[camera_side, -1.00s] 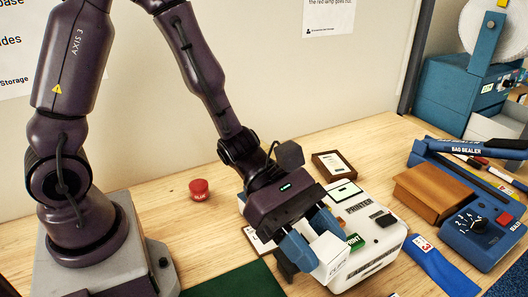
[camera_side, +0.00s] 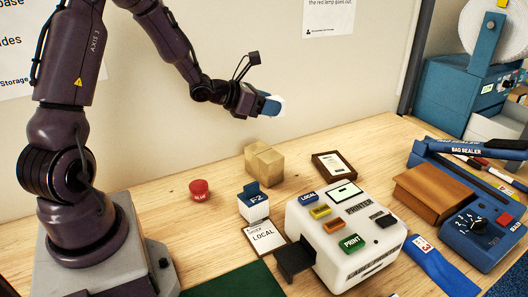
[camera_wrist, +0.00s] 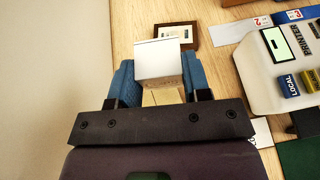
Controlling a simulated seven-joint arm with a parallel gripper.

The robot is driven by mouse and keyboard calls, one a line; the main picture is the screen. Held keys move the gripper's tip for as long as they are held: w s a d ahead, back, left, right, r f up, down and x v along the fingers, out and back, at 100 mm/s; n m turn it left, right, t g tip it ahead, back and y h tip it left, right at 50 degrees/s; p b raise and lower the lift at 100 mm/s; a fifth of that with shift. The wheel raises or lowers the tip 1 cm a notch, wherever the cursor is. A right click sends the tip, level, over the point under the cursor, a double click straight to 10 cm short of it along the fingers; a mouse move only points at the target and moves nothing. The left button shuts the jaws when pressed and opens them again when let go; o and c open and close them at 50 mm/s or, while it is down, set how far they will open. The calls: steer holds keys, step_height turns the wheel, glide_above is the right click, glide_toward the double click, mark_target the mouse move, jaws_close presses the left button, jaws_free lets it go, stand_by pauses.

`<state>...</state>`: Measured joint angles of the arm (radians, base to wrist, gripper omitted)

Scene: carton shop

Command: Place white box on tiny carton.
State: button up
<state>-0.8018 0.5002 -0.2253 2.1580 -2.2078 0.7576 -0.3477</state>
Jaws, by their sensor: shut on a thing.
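The white box (camera_wrist: 160,60) is between the blue fingers of my gripper (camera_wrist: 160,80) in the wrist view. My gripper (camera_side: 268,104) is shut on it and holds it in the air. In the side view only a pale edge of the white box (camera_side: 279,104) shows past the fingers. A small tan carton (camera_side: 264,163), which looks like the tiny carton, stands on the table near the wall. In the side view it is below my gripper. In the wrist view a part of the carton (camera_wrist: 161,97) shows beyond the box, between the fingers; the box hides the rest.
A white label printer (camera_side: 345,240) stands at right of the carton. A framed card (camera_side: 334,168) lies close to its right. A blue bag sealer (camera_side: 470,225) is farther right.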

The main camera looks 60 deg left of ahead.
steer(key=a+n+y, duration=0.1)
steer(key=a, duration=0.3)
glide_above(258, 153)
step_height(258, 153, down, 4)
steer(key=shift+f, duration=4.45)
steer(key=shift+f, duration=0.2)
steer(key=o, duration=0.9)
steer(key=shift+o, duration=0.2)
steer(key=shift+r, duration=0.15)
